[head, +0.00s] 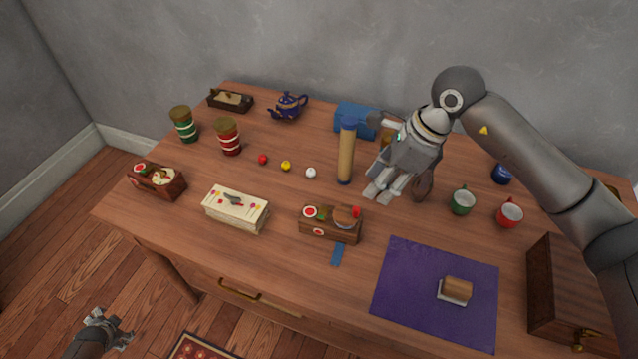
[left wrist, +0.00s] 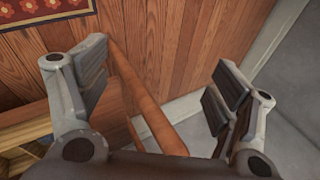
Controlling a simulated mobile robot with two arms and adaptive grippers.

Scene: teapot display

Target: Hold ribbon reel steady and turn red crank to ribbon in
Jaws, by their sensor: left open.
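My left gripper (head: 110,330) is open and empty, low beyond the table's front left edge. The left wrist view shows its spread fingers (left wrist: 160,95) above the floor.
A cream box (head: 236,209) stands left of the reel, and another wooden box (head: 157,181) farther left. A tall tan cylinder (head: 346,155) stands behind the reel. A purple mat (head: 410,285) lies to the right. Small balls (head: 286,166) lie behind the cream box.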

